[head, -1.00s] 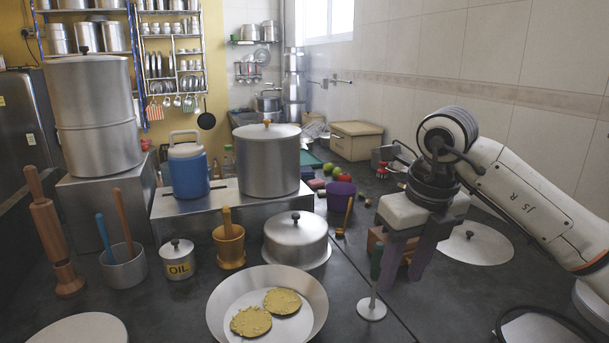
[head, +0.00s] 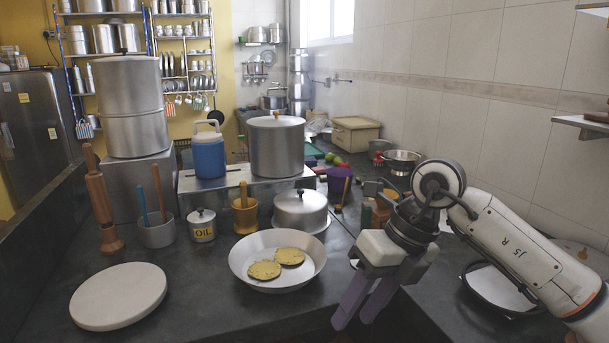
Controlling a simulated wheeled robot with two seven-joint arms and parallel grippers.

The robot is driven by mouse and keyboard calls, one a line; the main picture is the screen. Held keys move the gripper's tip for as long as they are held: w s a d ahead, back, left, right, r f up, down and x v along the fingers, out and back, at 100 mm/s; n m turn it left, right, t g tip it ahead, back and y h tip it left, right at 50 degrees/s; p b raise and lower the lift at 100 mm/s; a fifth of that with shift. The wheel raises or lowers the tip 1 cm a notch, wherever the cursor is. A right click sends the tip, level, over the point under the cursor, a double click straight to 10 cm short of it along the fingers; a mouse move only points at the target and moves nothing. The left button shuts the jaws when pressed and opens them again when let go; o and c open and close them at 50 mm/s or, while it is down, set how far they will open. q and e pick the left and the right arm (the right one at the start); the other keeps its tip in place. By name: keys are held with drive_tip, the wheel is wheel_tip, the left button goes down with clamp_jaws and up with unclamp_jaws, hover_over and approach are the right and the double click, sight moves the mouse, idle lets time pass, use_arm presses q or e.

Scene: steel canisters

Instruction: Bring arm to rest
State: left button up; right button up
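My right gripper (head: 354,322) hangs low at the right of centre in the head view, pointing down over the dark counter (head: 200,270). Its two purple-grey fingers are apart, and I see nothing between them. My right arm (head: 510,250) comes in from the right edge. The gripper is to the right of the wide pan (head: 247,278) with two flatbreads (head: 265,270) and appears apart from it. My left gripper is not in view.
A pale round board (head: 118,296) lies at the front left. A wall shelf (head: 583,126) is at the right. Small items behind my gripper are partly hidden.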

drive_tip(key=s+a+r+m+g+y, duration=0.1)
drive_tip(key=s+a+m+y, duration=0.1)
drive_tip(key=s+a+y, duration=0.45)
drive_tip(key=s+a+r+m+g+y, duration=0.1)
drive_tip(key=s+a+r+m+y, duration=0.15)
drive_tip(key=a+y, duration=0.65)
drive_tip(key=w+d+f+m+t+h, duration=0.1)
drive_tip(key=w+d+f+m+t, duration=0.15)
drive_tip(key=m+t, duration=0.5)
drive_tip(key=w+d+f+m+t, duration=0.1)
drive_tip(key=w+d+m+t, duration=0.2)
drive_tip(key=m+t, duration=0.45)
drive_tip(key=d+f+m+t+h, duration=0.2)
drive_tip(key=d+f+m+h, duration=0.35)
drive_tip(key=f+m, duration=0.2)
drive_tip(key=d+f+m+t+h, duration=0.1)
drive_tip(key=d+f+m+h, duration=0.45)
drive_tip(key=f, duration=0.25)
drive_tip(key=s+d+f+m+g+h, duration=0.2)
drive_tip(key=s+d+f+m+g, duration=0.1)
drive_tip(key=s+f, duration=0.5)
drive_tip(key=s+d+f+m+g+h, duration=0.3)
drive_tip(key=s+f+g, duration=0.1)
drive_tip(key=s+f, duration=0.5)
wheel_tip(320, 180, down, 2)
drive_tip(key=shift+s+d, duration=0.2)
drive_tip(key=shift+s, duration=0.05)
